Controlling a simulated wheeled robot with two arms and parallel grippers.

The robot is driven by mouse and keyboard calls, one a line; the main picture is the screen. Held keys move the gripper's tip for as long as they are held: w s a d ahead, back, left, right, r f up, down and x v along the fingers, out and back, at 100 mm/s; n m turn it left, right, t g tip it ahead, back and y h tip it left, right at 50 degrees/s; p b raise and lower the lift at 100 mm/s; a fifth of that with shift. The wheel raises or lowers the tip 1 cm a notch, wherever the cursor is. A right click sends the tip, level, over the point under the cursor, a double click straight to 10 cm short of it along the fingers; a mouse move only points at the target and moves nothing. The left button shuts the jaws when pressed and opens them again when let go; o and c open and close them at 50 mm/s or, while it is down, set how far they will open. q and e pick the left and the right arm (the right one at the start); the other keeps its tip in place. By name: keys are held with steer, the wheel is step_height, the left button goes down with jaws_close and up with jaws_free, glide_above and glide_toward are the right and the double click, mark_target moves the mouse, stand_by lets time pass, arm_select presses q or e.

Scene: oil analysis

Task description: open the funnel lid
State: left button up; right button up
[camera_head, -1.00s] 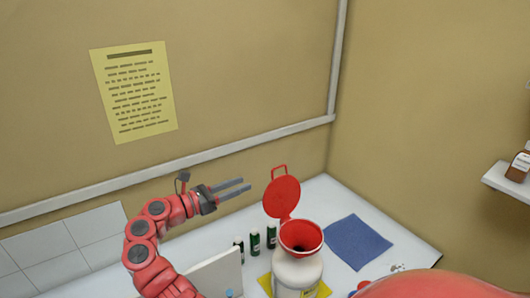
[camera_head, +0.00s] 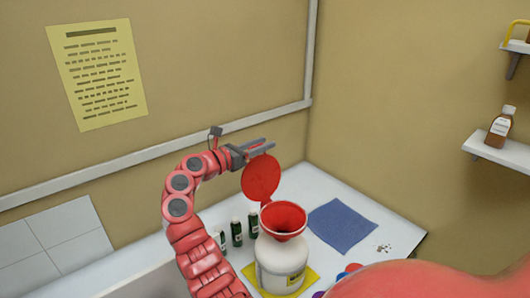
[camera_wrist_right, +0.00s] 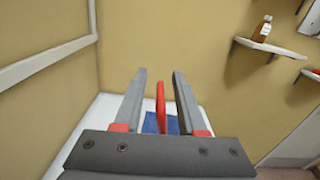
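The red funnel (camera_head: 283,220) sits in the top of a white jug (camera_head: 281,262) on the table. Its round red lid (camera_head: 261,178) stands upright, swung open, at the funnel's back left edge. My right gripper (camera_head: 268,147) is at the lid's top, where the fingers hide the handle. In the right wrist view the gripper (camera_wrist_right: 159,95) is open, with the red lid (camera_wrist_right: 160,105) edge-on between its fingers and a gap visible on both sides. My left gripper is not in view.
Several small dark green bottles (camera_head: 237,231) stand left of the jug. A yellow mat (camera_head: 252,275) lies under it. A blue cloth (camera_head: 341,226) lies flat to the right. A wall shelf (camera_head: 489,153) holds a brown bottle (camera_head: 500,127).

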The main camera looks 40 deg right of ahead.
steer(key=shift+d, duration=0.65)
steer(key=shift+s, duration=0.1)
jaws_close()
stand_by(0.9)
